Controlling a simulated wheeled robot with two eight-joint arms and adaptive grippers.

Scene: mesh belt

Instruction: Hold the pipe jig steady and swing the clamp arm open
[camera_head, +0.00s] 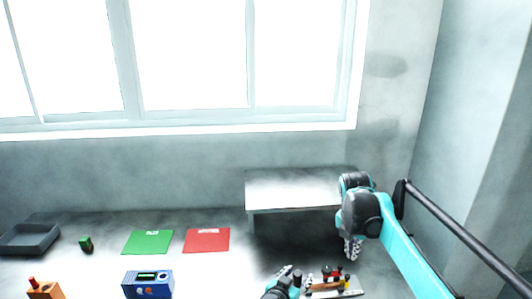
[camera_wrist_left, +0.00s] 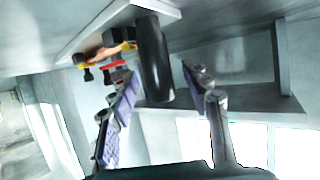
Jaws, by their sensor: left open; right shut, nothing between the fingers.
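The pipe jig (camera_head: 350,293) lies at the bottom of the head view, a pale base with black, red, and yellow-orange parts on top. In the left wrist view its pale base (camera_wrist_left: 100,28) carries a dark upright cylinder (camera_wrist_left: 155,60). My left gripper (camera_head: 290,279) is at the jig's left end. Its open fingers (camera_wrist_left: 160,85) stand on either side of the cylinder in the left wrist view; contact cannot be told. My right gripper (camera_head: 352,250) is shut and empty, just behind and above the jig's right part. The clamp arm's angle is too small to tell.
A raised pale shelf (camera_head: 290,185) stands behind the jig. Red (camera_head: 206,240) and green (camera_head: 148,242) mats lie left of it. A blue box (camera_head: 148,284), orange block (camera_head: 46,291), small green-black object (camera_head: 86,244) and grey tray (camera_head: 28,239) are further left.

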